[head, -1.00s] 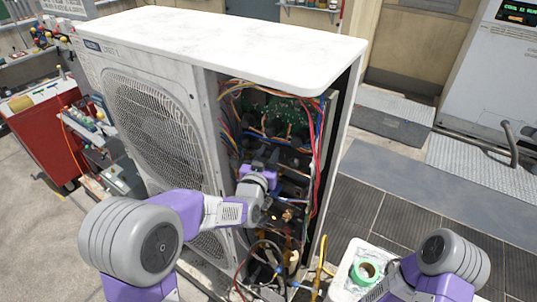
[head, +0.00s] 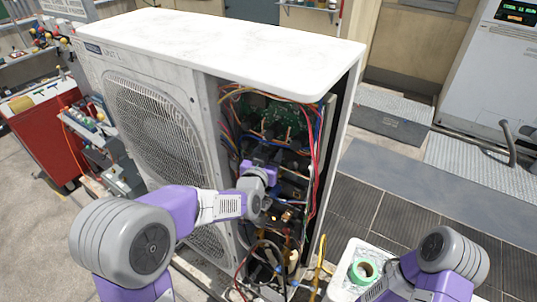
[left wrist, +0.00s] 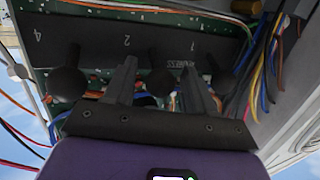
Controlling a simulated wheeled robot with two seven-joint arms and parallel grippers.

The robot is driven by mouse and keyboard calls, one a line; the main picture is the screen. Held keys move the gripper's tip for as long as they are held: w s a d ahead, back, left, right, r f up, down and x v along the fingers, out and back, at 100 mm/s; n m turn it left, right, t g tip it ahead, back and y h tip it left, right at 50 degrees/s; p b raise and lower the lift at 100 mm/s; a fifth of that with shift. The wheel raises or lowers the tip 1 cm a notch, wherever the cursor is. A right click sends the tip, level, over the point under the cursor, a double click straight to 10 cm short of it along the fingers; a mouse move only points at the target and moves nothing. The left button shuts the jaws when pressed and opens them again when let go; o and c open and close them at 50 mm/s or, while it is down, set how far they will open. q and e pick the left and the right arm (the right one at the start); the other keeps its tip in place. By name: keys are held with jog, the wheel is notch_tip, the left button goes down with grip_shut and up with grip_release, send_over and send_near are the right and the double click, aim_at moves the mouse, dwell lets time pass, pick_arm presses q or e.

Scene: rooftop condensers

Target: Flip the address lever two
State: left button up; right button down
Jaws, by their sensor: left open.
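The dark address panel (left wrist: 100,42) in the left wrist view appears upside down, with printed numbers and black ball-ended levers. One lever (left wrist: 156,68) stands in the middle, near the printed 2. Another lever (left wrist: 68,83) is at the left and a third (left wrist: 220,76) at the right, near the printed 1. My left gripper (left wrist: 160,80) is open, with one finger on each side of the middle lever; I cannot tell whether they touch it. In the head view my left gripper (head: 262,166) is inside the open condenser, its fingertips hard to make out. My right gripper does not show.
The white condenser (head: 220,35) encloses the opening, with a green circuit board (head: 262,112) and loose coloured wires (head: 316,145) around my gripper. A white tray (head: 343,279) holding a green roll (head: 364,269) stands at lower right.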

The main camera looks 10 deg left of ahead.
pick_arm(q)
jog(key=s+r, duration=0.1)
jog(key=s, duration=0.6)
jog(key=shift+s+a+b, duration=0.25)
jog(key=shift+a+b, duration=0.15)
jog(key=s+f+n+g+b, duration=0.1)
jog(key=s+f+g+b, duration=0.25)
jog(key=f, duration=1.35)
jog(key=s+f+g+b, duration=0.3)
jog(key=f+g, duration=0.2)
jog(key=f, duration=1.2)
jog(key=s+d+f+n+g+h+b, duration=0.2)
jog(key=s+f+g, duration=0.5)
jog(key=s+f, duration=1.1)
jog(key=shift+s+d+f+n+b, duration=0.25)
jog(key=shift+f+n+b, duration=0.55)
jog(key=shift+b, duration=0.45)
jog(key=shift+w+f, duration=0.1)
